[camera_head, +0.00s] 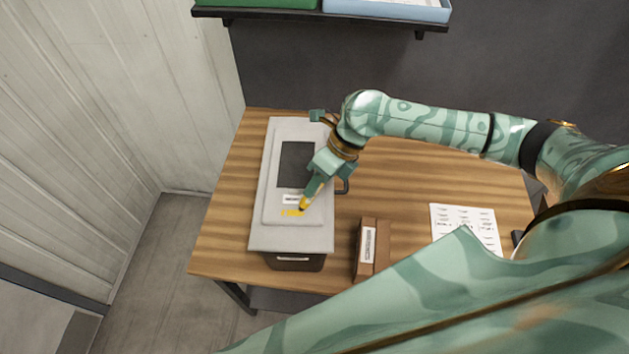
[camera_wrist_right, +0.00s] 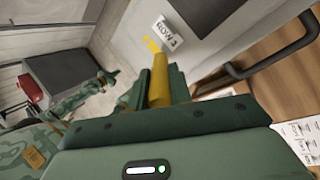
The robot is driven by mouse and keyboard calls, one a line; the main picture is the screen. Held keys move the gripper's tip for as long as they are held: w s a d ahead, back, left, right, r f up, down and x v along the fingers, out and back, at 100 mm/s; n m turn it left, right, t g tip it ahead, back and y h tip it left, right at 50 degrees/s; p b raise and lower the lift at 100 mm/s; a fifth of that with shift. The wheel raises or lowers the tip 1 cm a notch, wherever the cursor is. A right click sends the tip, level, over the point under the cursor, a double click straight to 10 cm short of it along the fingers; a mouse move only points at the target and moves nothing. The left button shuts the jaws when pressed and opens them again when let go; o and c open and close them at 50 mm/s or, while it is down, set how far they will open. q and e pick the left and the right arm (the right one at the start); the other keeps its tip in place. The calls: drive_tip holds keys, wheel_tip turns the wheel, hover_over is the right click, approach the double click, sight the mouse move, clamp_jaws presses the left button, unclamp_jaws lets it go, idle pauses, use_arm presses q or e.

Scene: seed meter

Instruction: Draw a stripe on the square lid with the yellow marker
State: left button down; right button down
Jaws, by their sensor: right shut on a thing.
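The lid (camera_head: 318,225) is a light grey plate on a dark box on the wooden table, with a dark panel and a small white label. My right gripper (camera_head: 315,187) is above the lid's near part, shut on the yellow marker (camera_head: 305,201), which slants down to the lid by the label. I cannot tell whether the tip touches.
A black handle (camera_wrist_right: 275,58) stands at the right side of the box. A brown box (camera_head: 368,250) and a printed sheet (camera_head: 465,222) lie to the right on the table (camera_head: 400,170). A shelf with green and blue bins (camera_head: 390,10) is at the back.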

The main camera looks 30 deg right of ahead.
drive_tip(key=shift+s+d, duration=0.2)
drive_tip(key=shift+d, duration=0.2)
idle(0.3)
drive_tip(key=shift+r, duration=0.1)
wheel_tip(320, 180, up, 6)
drive_tip(key=p, duration=0.5)
drive_tip(key=shift+p, duration=0.3)
